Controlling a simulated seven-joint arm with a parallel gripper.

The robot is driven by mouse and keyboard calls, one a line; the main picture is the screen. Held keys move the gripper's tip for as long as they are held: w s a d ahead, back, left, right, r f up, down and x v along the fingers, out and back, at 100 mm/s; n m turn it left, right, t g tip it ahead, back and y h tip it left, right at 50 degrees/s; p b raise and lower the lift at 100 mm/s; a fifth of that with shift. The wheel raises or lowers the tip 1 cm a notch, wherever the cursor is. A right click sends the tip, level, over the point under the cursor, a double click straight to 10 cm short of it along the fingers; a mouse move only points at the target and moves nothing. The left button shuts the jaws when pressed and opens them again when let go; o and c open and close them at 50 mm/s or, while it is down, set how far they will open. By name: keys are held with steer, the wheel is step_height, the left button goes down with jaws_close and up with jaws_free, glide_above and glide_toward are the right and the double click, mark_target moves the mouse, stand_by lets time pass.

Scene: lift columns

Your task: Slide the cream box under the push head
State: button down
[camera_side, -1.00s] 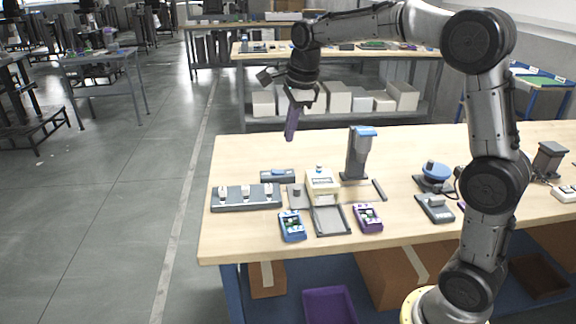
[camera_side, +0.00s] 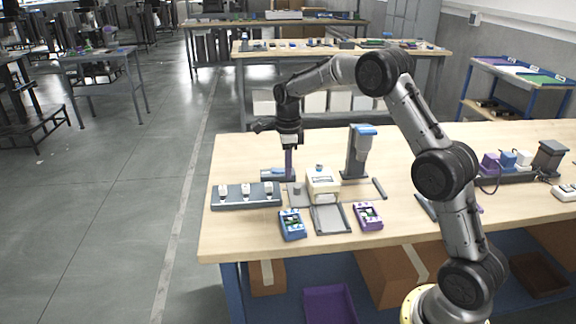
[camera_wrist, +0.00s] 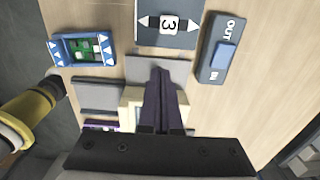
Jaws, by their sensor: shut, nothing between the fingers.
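The cream box (camera_side: 323,182) sits on the table behind a grey tray, with a small blue knob on top. In the wrist view the cream box (camera_wrist: 128,104) is partly hidden by my fingers. A grey column (camera_side: 355,158) stands behind it to the right. The column's blue-topped head (camera_side: 365,135), which looks like the push head, overhangs its front. My gripper (camera_side: 288,174) is shut and empty, pointing down to the left of the cream box. Its dark purple fingers (camera_wrist: 163,90) show in the wrist view; I cannot tell whether they touch anything.
An OUT/IN slider block (camera_wrist: 222,50) lies near my fingers. A grey strip with white switches (camera_side: 245,196) is at the left. A blue tray (camera_side: 292,225), grey tray (camera_side: 330,219) and purple tray (camera_side: 367,216) lie in front. A grey bar (camera_side: 379,188) lies right of the column.

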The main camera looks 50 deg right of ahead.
mark_target(331, 177)
steer(key=shift+f, duration=2.65)
steer(key=shift+s+d, duration=4.7)
steer(key=shift+s, duration=0.05)
steer(key=shift+w+a, duration=0.2)
steer(key=shift+w, duration=0.05)
steer(key=shift+r, duration=3)
